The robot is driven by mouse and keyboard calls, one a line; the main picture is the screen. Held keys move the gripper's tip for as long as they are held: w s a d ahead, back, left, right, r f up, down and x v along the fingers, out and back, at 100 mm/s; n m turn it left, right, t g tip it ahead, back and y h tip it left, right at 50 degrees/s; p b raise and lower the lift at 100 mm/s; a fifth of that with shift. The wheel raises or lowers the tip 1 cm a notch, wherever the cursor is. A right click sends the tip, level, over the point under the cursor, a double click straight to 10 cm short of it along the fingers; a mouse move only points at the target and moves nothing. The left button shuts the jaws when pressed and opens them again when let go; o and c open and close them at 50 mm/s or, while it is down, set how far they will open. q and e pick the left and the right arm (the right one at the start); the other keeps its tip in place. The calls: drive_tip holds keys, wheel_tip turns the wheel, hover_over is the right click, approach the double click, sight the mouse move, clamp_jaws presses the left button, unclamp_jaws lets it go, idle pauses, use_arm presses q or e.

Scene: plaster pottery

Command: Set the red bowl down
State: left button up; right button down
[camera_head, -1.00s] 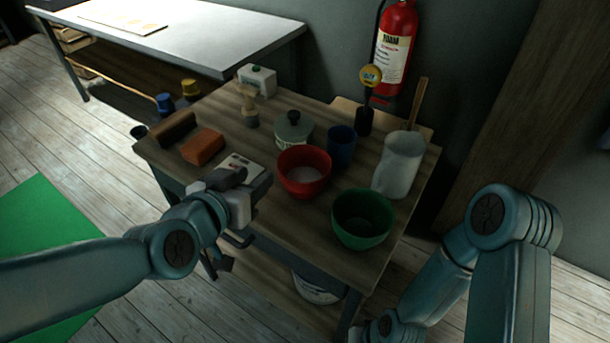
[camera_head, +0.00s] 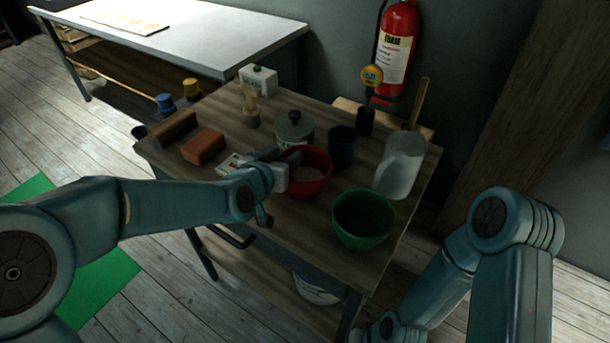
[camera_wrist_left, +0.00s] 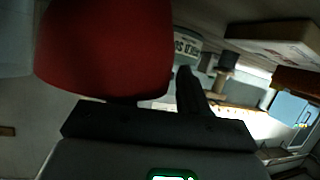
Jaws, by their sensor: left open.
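The red bowl (camera_head: 314,180) stands upright on the wooden table (camera_head: 268,225), left of the green bowl (camera_head: 363,219). It fills the upper left of the left wrist view (camera_wrist_left: 105,50). My left gripper (camera_head: 290,160) is at the bowl's left side and open, with a dark finger at the rim. In the left wrist view one dark finger stands just right of the bowl; the other finger is not clear. I cannot tell whether the fingers touch the bowl. My right arm is at the lower right, its gripper out of view.
Behind the bowl stand a lidded grey pot (camera_head: 294,131) and a blue cup (camera_head: 342,146). An orange-brown block (camera_head: 203,145) lies to the left. A fire extinguisher (camera_head: 396,45) hangs behind the table.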

use_arm(q)
clamp_jaws()
drive_tip(key=shift+r, duration=0.15)
drive_tip(key=shift+r, duration=0.55)
wheel_tip(320, 180, up, 18)
drive_tip(key=p, duration=1.1)
drive_tip(key=shift+r+p, duration=0.25)
drive_tip(key=shift+p, duration=0.05)
